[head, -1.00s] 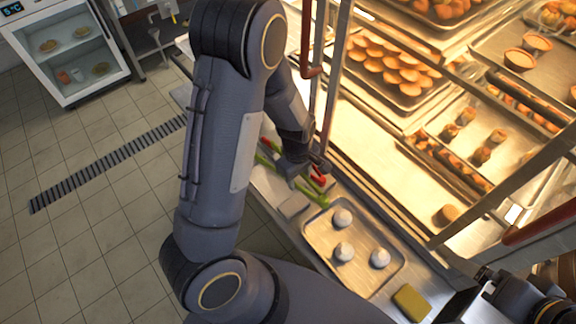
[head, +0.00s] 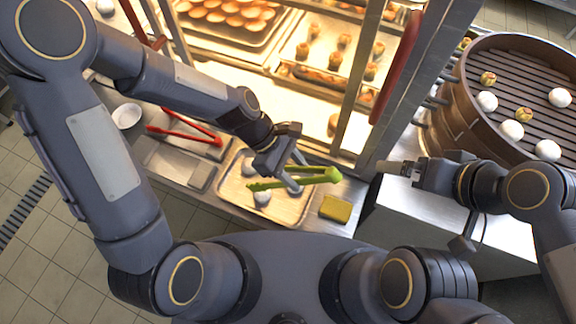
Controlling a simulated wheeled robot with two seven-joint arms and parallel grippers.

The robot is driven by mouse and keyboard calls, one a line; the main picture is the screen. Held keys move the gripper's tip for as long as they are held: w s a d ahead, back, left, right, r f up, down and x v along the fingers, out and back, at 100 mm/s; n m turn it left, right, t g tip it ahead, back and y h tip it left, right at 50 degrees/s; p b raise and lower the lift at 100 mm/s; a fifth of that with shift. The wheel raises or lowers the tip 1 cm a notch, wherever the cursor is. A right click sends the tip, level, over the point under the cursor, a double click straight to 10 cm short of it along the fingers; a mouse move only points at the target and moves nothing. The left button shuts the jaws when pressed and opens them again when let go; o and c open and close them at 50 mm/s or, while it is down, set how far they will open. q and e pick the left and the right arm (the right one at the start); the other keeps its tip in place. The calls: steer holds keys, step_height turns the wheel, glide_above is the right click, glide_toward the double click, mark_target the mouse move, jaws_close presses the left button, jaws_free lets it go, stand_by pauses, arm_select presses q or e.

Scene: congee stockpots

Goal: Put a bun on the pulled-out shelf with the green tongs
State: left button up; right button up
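My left gripper (head: 293,182) is shut on the green tongs (head: 318,175) and holds them over the metal tray (head: 294,212). The tongs' tips point left, close to a white bun (head: 262,197); I cannot tell whether they touch it. Another white bun (head: 249,169) sits farther back on the tray. A third bun may be hidden behind the gripper. My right gripper (head: 385,167) is near the steamer, with no object seen in it; its finger gap is not visible. The lit glass cabinet (head: 290,118) is behind the tray; I cannot make out which shelf is pulled out.
Red tongs (head: 185,134) and a white bowl (head: 127,116) lie left of the tray. A yellow sponge (head: 336,208) is at its right. A round steamer (head: 452,105) with several buns stands at the right. The cabinet's metal posts stand close behind the tray.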

arm_select(q)
step_height(320, 180, down, 6)
steer(key=b, duration=0.5)
steer(key=shift+r, duration=0.15)
steer(key=shift+o, duration=0.6)
steer(key=shift+f, duration=0.2)
steer(key=shift+f, duration=0.15)
steer(key=shift+f+b, duration=2.15)
steer(key=shift+f, duration=0.45)
